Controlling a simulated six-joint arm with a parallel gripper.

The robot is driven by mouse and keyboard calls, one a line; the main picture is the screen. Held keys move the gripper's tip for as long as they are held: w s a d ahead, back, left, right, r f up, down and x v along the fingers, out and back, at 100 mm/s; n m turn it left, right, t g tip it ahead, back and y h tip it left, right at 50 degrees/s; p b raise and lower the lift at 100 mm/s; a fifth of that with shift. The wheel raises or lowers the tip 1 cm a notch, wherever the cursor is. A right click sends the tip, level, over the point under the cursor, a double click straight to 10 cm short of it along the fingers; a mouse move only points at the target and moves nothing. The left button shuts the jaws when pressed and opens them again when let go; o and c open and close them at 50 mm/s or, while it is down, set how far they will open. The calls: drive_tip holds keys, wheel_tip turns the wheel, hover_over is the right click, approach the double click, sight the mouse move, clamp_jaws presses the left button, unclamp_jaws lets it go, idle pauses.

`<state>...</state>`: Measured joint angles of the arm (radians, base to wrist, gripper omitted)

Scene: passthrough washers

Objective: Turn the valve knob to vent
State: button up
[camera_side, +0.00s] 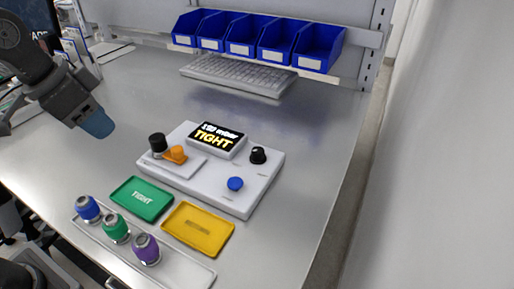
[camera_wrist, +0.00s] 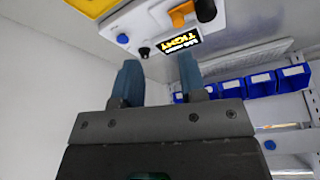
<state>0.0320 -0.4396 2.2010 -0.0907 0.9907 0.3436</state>
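A white device (camera_side: 213,190) stands on the metal table. It carries a small black knob with a white mark (camera_side: 258,155), right of a display (camera_side: 216,140) reading "TIGHT", and a blue button (camera_side: 235,184). On its left are an orange part (camera_side: 176,154) and a black cylinder (camera_side: 158,143). I cannot tell for certain which is the valve knob. My gripper (camera_side: 97,124) hangs above the table, left of the device and apart from it. In the wrist view, my gripper's blue fingers (camera_wrist: 160,68) are spread and empty; the black knob (camera_wrist: 144,52) shows beyond them.
A green tray marked "TIGHT" (camera_side: 142,199) and a yellow tray (camera_side: 198,230) lie in front of the device. A pale tray (camera_side: 185,274) holds blue, green and purple capped parts. A keyboard (camera_side: 238,75) and blue bins (camera_side: 258,38) are behind. The table's right side is clear.

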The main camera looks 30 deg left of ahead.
drive_tip(key=o, duration=0.4)
drive_tip(key=w+d+m, duration=0.1)
drive_tip(key=w+m, duration=0.1)
drive_tip(key=w, duration=0.2)
drive_tip(key=w+d+m+g+h, duration=0.1)
drive_tip(key=w+d+m, duration=0.1)
drive_tip(key=w, duration=0.3)
drive_tip(key=w+d+m+g, duration=0.1)
drive_tip(key=w+d+m, duration=0.1)
drive_tip(key=w, duration=0.2)
drive_tip(key=shift+w+r+m+h, duration=0.2)
drive_tip(key=shift+r+m+h, duration=0.1)
drive_tip(key=shift+r+h, duration=0.1)
drive_tip(key=m+g+h, duration=0.2)
drive_tip(key=m, duration=0.5)
approach(258, 150)
drive_tip(key=v, duration=0.5)
drive_tip(key=x, duration=1.4)
drive_tip(key=shift+f, duration=0.2)
drive_tip(key=shift+c, duration=0.3)
drive_tip(key=c, duration=0.9)
